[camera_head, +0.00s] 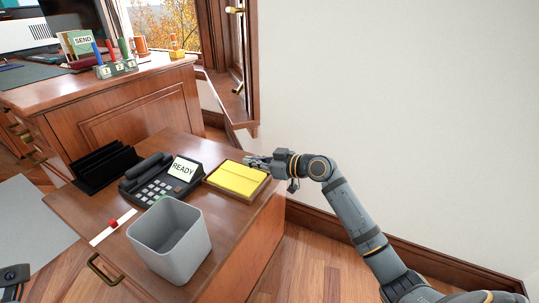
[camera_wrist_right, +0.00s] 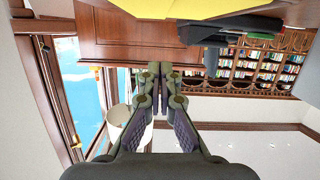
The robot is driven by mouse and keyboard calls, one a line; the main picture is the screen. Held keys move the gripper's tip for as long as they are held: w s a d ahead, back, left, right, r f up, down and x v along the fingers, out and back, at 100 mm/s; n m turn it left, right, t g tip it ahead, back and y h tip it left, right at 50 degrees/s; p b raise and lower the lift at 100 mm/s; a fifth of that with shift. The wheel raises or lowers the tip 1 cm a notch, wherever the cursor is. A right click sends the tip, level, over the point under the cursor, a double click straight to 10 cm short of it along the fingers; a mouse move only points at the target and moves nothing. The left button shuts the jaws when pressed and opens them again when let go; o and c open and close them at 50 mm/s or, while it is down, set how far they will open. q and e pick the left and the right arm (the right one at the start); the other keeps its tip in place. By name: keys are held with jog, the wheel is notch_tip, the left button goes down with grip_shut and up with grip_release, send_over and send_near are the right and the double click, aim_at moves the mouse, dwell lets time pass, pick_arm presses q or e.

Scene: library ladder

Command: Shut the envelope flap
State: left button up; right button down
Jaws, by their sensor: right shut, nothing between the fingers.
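A flat yellow item (camera_head: 237,178), which looks like the envelope, lies on a wooden tray (camera_head: 224,190) at the right of the low cabinet top. A line crosses its face; I cannot tell how its flap stands. Yellow also shows at the top edge of the right wrist view (camera_wrist_right: 200,8). My right gripper (camera_head: 251,160) is at the envelope's far edge, close to it; I cannot tell whether they touch. In the right wrist view its fingertips (camera_wrist_right: 160,69) are together with nothing between them.
A black phone (camera_head: 152,190) with a READY card (camera_head: 184,168) stands left of the tray. A grey bin (camera_head: 169,240) is in front, and a black file rack (camera_head: 103,166) is farther left. The wall (camera_head: 400,100) rises beyond the cabinet's right side.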

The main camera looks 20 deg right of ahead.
jog(key=p+v, duration=0.1)
jog(key=v, duration=0.5)
jog(key=shift+s+d, duration=0.2)
jog(key=shift+s, duration=0.15)
